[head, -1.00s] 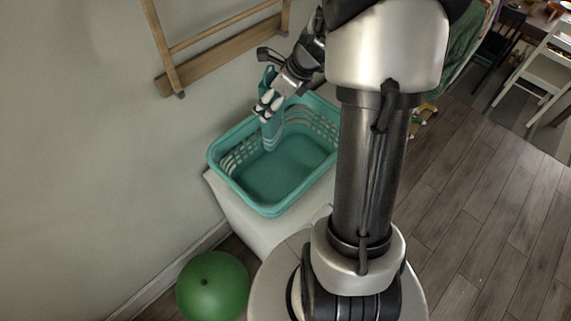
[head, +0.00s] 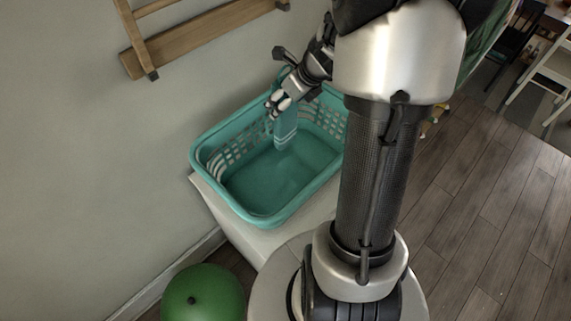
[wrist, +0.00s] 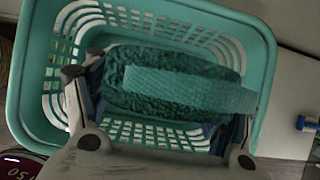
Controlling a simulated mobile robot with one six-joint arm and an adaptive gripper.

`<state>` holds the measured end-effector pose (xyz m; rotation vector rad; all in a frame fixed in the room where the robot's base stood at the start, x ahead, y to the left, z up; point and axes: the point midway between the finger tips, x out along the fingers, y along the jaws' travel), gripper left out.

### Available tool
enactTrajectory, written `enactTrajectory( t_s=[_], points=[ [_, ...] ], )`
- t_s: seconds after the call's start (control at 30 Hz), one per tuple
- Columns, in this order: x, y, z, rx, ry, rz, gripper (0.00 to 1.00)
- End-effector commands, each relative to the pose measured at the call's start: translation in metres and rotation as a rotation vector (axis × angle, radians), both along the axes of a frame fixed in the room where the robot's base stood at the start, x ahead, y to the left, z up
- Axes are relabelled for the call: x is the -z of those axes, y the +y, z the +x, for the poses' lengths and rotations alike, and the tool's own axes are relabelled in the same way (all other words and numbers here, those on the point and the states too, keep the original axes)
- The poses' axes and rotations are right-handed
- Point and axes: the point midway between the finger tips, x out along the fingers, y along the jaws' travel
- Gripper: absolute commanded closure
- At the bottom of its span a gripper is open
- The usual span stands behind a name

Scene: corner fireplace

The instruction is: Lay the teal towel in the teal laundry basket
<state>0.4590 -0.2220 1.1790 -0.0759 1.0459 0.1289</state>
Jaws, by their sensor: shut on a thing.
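The teal laundry basket (head: 232,212) has slotted walls and stands on a white surface by the wall. The teal towel (head: 286,130) hangs from my gripper (head: 277,104) inside the basket's outline, near its back wall. In the wrist view the towel (wrist: 190,87) is a textured bundle with a smoother band, between the fingers of my gripper (wrist: 160,112). The basket rim (wrist: 262,70) surrounds it there. My gripper is shut on the towel. Whether the towel's lower end touches the basket floor I cannot tell.
A green ball (head: 203,293) lies on the floor at the lower left. A wooden rack (head: 195,38) is on the wall behind the basket. The white stand (head: 238,232) carries the basket. White chair parts (head: 545,75) show at the far right. Wooden floor at right is open.

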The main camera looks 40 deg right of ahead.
Motion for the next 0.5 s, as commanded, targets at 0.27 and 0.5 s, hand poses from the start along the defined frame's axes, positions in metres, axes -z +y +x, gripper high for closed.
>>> enactTrajectory(
  t_s=[0.27,0.5],
  points=[
    [0.081,0.001,-0.001,0.0,0.004,0.003,0.6],
    [0.135,0.0,0.0,0.0,0.003,0.001,0.6]
  ],
)
